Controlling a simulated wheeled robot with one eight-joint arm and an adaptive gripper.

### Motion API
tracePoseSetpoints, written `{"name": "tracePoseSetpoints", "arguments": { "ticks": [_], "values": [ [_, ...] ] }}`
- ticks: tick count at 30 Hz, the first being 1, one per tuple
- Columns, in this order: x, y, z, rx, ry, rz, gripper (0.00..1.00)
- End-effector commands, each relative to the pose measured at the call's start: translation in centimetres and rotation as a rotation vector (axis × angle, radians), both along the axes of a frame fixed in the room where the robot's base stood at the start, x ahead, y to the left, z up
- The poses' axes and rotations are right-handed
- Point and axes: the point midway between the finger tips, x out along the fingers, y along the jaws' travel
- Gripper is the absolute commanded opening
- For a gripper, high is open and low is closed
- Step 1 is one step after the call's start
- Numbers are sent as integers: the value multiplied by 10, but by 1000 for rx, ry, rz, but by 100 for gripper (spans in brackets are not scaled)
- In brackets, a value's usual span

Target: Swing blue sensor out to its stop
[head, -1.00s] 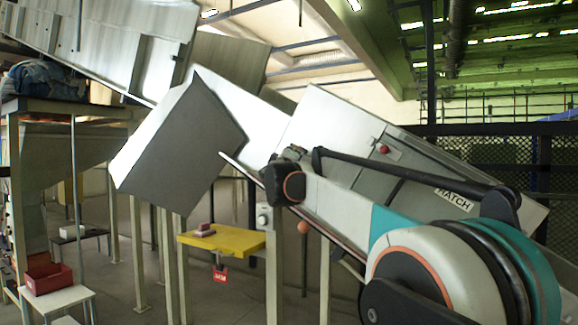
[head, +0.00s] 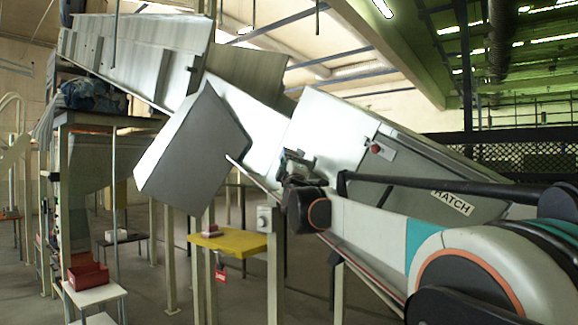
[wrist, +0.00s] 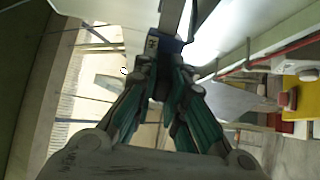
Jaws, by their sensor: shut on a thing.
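My gripper (wrist: 165,75) has its teal fingers drawn together at the tips in the wrist view. They are shut on a small dark-blue part (wrist: 171,43), which looks like the blue sensor, under a pale metal piece. The fingers hide much of it, and how it is hinged cannot be seen. The sensor cannot be made out clearly there.
A grey box-shaped chute (head: 193,150) hangs left of my gripper. A yellow table (head: 235,243) stands below, with a grey post box (head: 265,218) beside it. A red button (head: 375,148) is on the machine. A red bin (head: 88,275) sits at the far left.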

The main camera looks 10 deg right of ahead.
Motion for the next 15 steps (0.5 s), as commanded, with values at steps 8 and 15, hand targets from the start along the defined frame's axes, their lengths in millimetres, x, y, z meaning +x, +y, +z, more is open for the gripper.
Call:
{"name": "tracePoseSetpoints", "arguments": {
  "ticks": [8, 15],
  "values": [
    [0, 0, 1, -1, -2, 0, 0],
    [0, 0, 1, -1, -2, 0, 32]
  ]
}}
